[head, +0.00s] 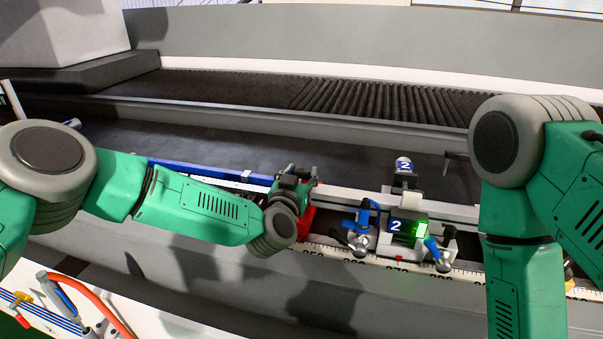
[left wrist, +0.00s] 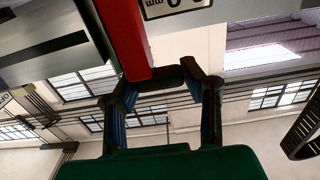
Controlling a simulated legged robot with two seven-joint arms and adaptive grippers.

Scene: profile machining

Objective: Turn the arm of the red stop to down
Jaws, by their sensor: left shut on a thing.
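The red stop (head: 307,220) sits on the rail, mostly hidden behind my left gripper (head: 298,178) in the head view. In the left wrist view, a red bar (left wrist: 125,40) comes down from the top, with a dark piece (left wrist: 158,78) at its lower end. My left gripper (left wrist: 158,90) is shut on that dark piece, which looks like the stop's arm; one finger is on each side. The arm's exact angle cannot be told. My right arm shows at the right of the head view, but its gripper is out of view.
A carriage marked 2 (head: 400,226) with blue-handled clamps stands on the rail right of the red stop. A scale strip (head: 340,256) runs along the front edge. A blue profile (head: 215,173) lies to the left. A dark roller bed (head: 380,98) is behind.

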